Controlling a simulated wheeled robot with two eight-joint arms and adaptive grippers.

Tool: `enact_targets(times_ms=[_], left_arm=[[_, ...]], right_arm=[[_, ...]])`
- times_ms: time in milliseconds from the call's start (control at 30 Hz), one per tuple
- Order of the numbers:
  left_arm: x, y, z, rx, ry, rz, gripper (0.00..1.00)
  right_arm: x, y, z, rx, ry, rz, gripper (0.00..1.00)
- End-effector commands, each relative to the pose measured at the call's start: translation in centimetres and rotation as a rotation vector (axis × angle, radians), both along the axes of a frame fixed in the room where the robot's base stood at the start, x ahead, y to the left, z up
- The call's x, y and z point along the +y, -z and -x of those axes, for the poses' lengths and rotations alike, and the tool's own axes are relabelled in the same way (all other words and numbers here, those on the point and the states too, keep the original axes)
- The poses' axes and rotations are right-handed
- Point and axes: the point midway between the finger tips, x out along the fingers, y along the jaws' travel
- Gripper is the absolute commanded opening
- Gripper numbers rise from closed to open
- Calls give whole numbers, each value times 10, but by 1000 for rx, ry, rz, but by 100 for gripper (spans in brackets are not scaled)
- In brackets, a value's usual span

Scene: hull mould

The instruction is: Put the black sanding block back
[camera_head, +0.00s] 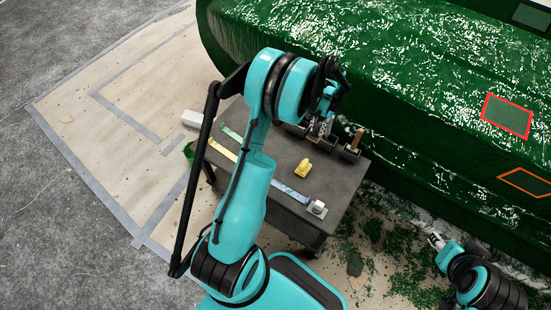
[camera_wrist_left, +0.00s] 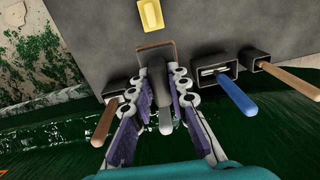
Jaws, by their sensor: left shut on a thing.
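My left gripper (camera_wrist_left: 158,108) is shut on a dark block with a grey-tipped handle, which I take to be the black sanding block (camera_wrist_left: 157,82). A brown-edged plate shows at its far end. In the head view my left gripper (camera_head: 324,112) is over the far edge of the grey table, and the block is mostly hidden there. The held block is between black holders at the table edge; whether it touches the edge or a holder, I cannot tell. My right gripper (camera_head: 436,240) is at the lower right, away from the table; its jaws are too small to read.
A brown-handled tool (camera_wrist_left: 104,122), a blue-handled tool (camera_wrist_left: 235,94) and a tan-handled tool (camera_wrist_left: 292,80) sit in black holders close by. A yellow object (camera_head: 303,168) lies on the table (camera_head: 272,158). The green hull (camera_head: 420,90) rises just behind.

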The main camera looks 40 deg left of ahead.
Motion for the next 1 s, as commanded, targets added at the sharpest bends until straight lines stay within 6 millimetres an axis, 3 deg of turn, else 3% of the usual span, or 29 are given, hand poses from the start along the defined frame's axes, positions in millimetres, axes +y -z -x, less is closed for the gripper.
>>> enact_targets(times_ms=[33,100,333,700,833,1000], left_arm=[[18,22,-7,-2,-12,10,0],[36,41,-13,-6,-21,22,0],[66,74,-13,-12,-33,41,0],[103,125,59,-12,-34,41,0],[113,136,76,-11,-32,41,0],[117,142,85,-11,-31,41,0]], right_arm=[[0,7,0,0,0,0,40],[0,10,0,0,0,0,40],[0,18,0,0,0,0,40],[0,50,0,0,0,0,40],[0,57,0,0,0,0,40],[0,60,0,0,0,0,40]])
